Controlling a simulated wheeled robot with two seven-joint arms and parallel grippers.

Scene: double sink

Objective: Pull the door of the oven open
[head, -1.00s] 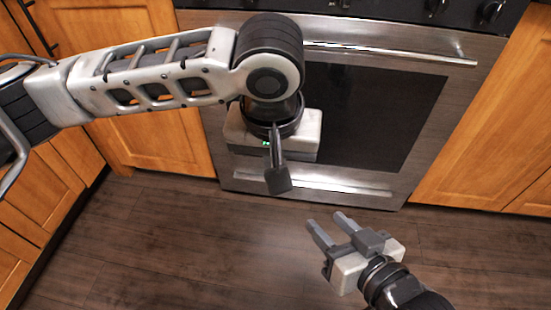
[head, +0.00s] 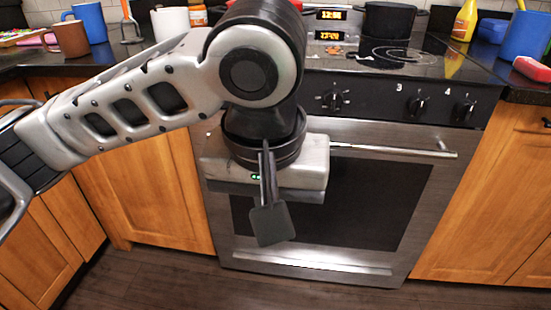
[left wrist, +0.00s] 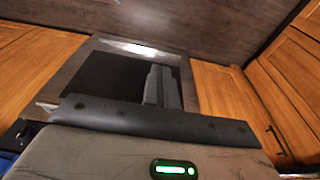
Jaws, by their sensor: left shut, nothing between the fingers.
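The oven (head: 400,90) is a steel range with a dark-windowed door (head: 375,205), which is closed. Its bar handle (head: 400,150) runs across the top of the door. My left arm hides the left part of the handle. My left gripper (head: 268,225) points down in front of the left side of the door, its fingers together and empty. In the left wrist view the shut fingers (left wrist: 162,87) show against the dark door window (left wrist: 105,75). I cannot tell whether they touch the door. My right gripper is not in view.
Wooden cabinets (head: 150,190) flank the oven, with dark wood floor in front. A black pot (head: 388,22) stands on the cooktop (head: 400,55). A blue cup (head: 525,35), a red item (head: 532,69), a yellow bottle (head: 465,20) and mugs stand on the counters.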

